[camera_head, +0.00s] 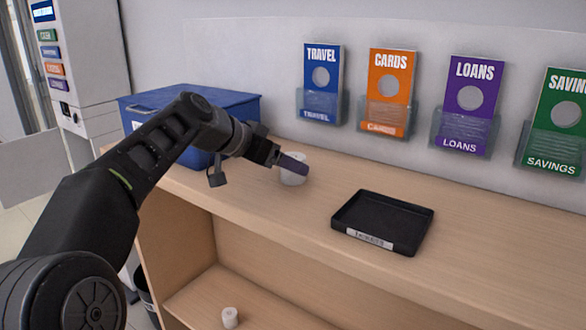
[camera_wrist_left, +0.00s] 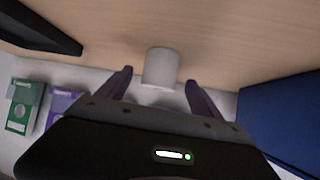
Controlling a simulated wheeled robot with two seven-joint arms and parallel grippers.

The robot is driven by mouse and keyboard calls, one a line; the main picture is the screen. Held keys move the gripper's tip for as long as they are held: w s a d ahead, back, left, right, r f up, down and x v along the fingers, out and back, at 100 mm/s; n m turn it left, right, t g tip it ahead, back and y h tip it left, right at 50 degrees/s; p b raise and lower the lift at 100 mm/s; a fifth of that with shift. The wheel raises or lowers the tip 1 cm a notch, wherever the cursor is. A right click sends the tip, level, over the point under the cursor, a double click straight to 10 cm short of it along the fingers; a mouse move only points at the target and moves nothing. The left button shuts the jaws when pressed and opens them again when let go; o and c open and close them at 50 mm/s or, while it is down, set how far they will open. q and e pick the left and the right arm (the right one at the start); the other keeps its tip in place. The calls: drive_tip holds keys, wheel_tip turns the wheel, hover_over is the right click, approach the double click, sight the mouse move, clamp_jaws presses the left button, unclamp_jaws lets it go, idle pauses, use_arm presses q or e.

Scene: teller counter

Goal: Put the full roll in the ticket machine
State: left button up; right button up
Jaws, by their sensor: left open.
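A white paper roll (camera_head: 293,169) stands on the wooden counter beside the blue box. A smaller-looking white roll (camera_head: 230,317) stands on the lower shelf. The ticket machine (camera_head: 85,60) is the grey cabinet at the upper left, with a screen and coloured buttons. My right gripper is out of view.
A blue lidded box (camera_head: 235,105) stands behind my left arm. A black tray (camera_head: 418,233) with a label lies right of the roll on the counter (camera_head: 490,250). Leaflet holders (camera_head: 390,120) line the back panel. A pale panel (camera_head: 30,168) sticks out by the machine.

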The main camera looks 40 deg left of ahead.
sight(293, 156)
use_arm(q)
drive_tip(key=x, duration=0.4)
drive_tip(key=shift+s, duration=0.1)
idle(0.4)
clamp_jaws()
wheel_tip(293, 156, up, 10)
drive_tip(key=p, duration=0.3)
idle(0.8)
idle(0.5)
